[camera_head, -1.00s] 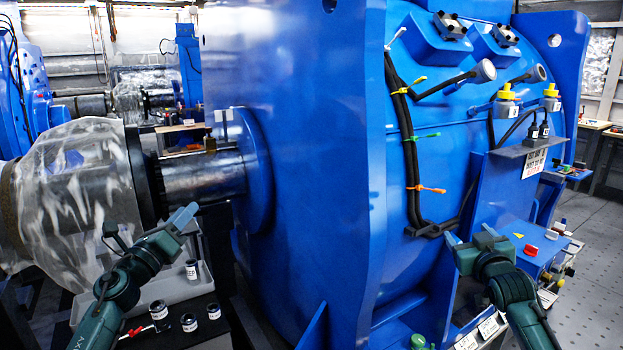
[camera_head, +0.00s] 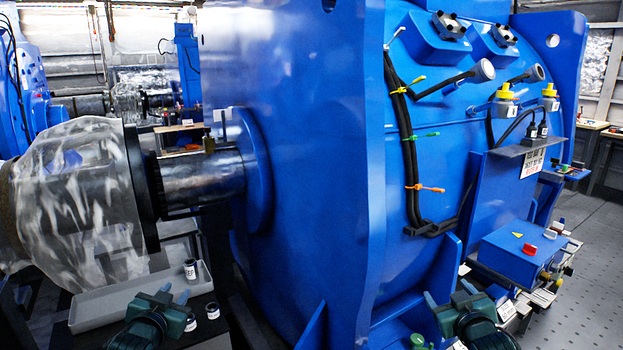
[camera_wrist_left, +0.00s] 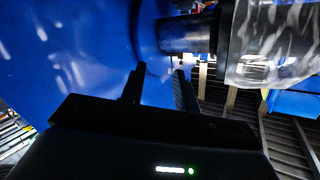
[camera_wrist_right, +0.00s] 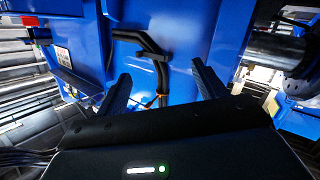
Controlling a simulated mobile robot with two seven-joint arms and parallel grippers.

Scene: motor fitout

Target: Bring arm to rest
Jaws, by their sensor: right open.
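My left gripper (camera_head: 174,293) is low at the left in the head view, in front of the grey tray and the dark shelf. Its two fingers (camera_wrist_left: 160,85) stand apart with nothing between them in the left wrist view. My right gripper (camera_head: 449,295) is low at the right in the head view, in front of the blue motor housing (camera_head: 300,150). Its fingers (camera_wrist_right: 160,85) are wide apart and empty in the right wrist view. Both grippers appear clear of the motor. Most of both arms is below the head view.
The steel shaft (camera_head: 200,178) leads left to a plastic-wrapped coupling (camera_head: 75,200). Below are a grey tray (camera_head: 95,308) and small dark jars (camera_head: 191,269). A blue box (camera_head: 515,250) with a red knob juts out at right. Open floor (camera_head: 590,270) lies far right.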

